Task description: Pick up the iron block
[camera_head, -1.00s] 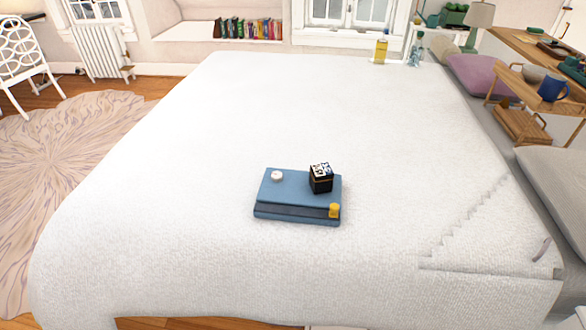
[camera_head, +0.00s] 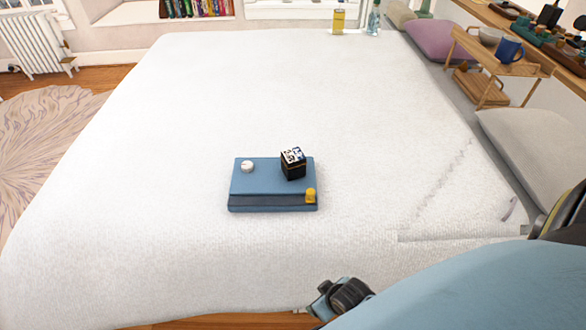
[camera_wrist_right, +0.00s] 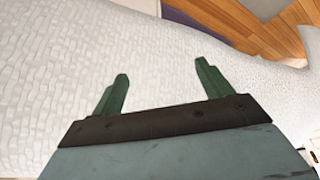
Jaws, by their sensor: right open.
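A dark block with a black-and-white patterned top (camera_head: 293,164) sits on the right rear part of a flat blue box (camera_head: 257,180) on the bed; it is the only block-like thing I see, taken as the iron block. My right gripper (camera_wrist_right: 161,70) is open and empty in the right wrist view, with its green fingers apart over white bedding. The block is not in that view. In the head view my right arm comes in at the lower right, its front end near the bed's front edge, apart from the blue box. My left gripper is not in view.
A white round knob-like thing (camera_head: 247,166) and a small yellow thing (camera_head: 310,195) are on the blue box. The white bed cover (camera_head: 150,130) around it is clear. Pillows (camera_head: 540,140) and a wooden tray table with a blue mug (camera_head: 509,50) stand on the right.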

